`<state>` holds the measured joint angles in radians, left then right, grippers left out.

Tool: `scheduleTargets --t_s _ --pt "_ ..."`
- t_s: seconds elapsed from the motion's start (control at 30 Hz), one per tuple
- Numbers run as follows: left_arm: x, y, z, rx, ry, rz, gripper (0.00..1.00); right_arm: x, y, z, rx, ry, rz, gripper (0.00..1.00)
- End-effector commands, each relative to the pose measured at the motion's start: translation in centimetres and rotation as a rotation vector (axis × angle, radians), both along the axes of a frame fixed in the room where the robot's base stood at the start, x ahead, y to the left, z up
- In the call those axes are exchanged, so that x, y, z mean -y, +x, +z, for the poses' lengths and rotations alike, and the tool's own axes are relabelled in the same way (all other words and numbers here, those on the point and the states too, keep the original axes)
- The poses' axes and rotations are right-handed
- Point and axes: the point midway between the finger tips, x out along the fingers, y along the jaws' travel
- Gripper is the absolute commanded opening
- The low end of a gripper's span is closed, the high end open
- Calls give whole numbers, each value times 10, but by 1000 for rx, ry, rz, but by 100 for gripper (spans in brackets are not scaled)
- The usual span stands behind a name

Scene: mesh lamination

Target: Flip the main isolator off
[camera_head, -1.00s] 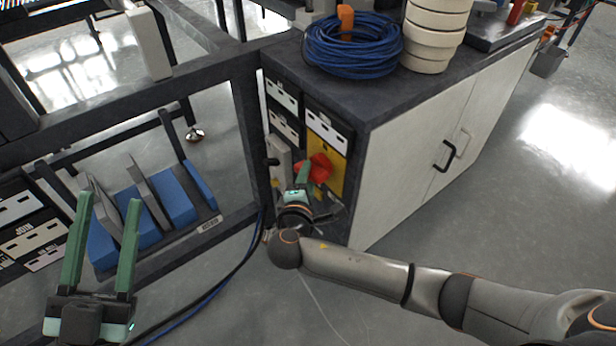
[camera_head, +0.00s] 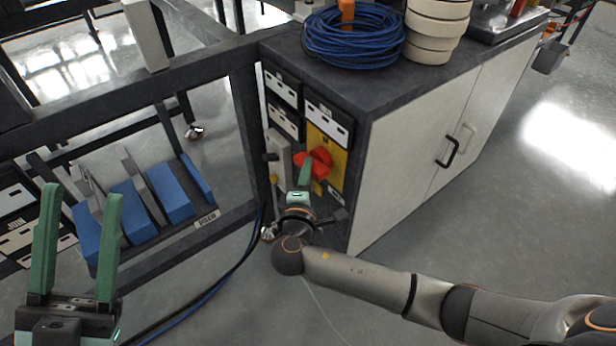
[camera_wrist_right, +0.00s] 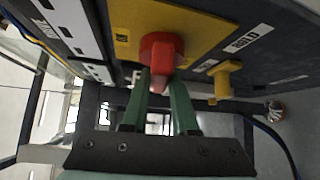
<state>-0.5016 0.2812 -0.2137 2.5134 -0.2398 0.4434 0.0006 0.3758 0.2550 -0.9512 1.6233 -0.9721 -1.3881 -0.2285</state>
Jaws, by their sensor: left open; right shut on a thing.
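The main isolator is a red rotary handle (camera_head: 314,163) on a yellow plate (camera_head: 337,158) on the end face of the grey cabinet. In the right wrist view the red handle (camera_wrist_right: 161,58) sits between the green fingertips of my right gripper (camera_wrist_right: 162,84), on the yellow plate (camera_wrist_right: 196,32). My right gripper (camera_head: 305,175) is shut on the handle; its arm comes in from the right. My left gripper (camera_head: 78,200) is open and empty at the lower left, well away from the cabinet. The fingers partly hide the handle's lower part.
A small yellow knob (camera_wrist_right: 226,80) sits beside the isolator plate. A coil of blue cable (camera_head: 352,42) and stacked cream rings (camera_head: 432,30) stand on the cabinet top. A dark frame with blue blocks (camera_head: 172,192) is at left. Dark cables run along the floor below.

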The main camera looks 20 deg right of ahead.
Motion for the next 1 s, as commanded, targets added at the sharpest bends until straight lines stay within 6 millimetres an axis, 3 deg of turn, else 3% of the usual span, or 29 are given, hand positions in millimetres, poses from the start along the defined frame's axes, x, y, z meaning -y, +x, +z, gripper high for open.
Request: scheduleTargets --t_s 0.03,0.2,0.67,0.7,0.93,1.0 --pt "1 1 -19 -9 -5 -9 50 0 -1 -11 40 18 -1 0" --pt "3 2 -38 -31 -23 -32 50 0 0 -9 144 54 0 0" --pt "4 3 -42 -42 -32 -44 50 -1 -1 -4 190 71 2 0" --pt "4 3 -42 -42 -33 -44 50 -1 -1 -4 190 71 2 30" --pt "4 3 -42 -43 -32 -44 50 0 0 -4 189 70 1 56" --pt "4 3 -42 -43 -32 -44 50 0 0 -4 189 70 1 57"
